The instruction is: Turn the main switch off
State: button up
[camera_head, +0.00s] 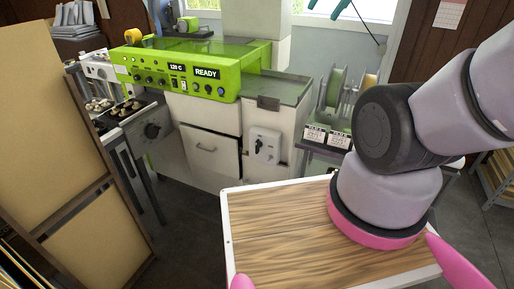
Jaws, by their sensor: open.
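A pale switch box (265,147) with a dark handle is on the front of the white cabinet, right of the drawer. It looks like the main switch, but its setting is too small to read. Above and left of it, a bright green machine (150,72) has a front panel with several knobs and displays reading "120 C" and "READY". My arm rises at the right and runs out of the picture's right edge.
A wood-topped, white-rimmed surface (265,212) lies under my arm in front. Tan panels (50,110) stand close on the left. A bench with a dark round knob (152,130) is beside them. Reels (336,87) stand right of the cabinet. Grey floor shows between.

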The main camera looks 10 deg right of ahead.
jog(key=shift+c, duration=0.6)
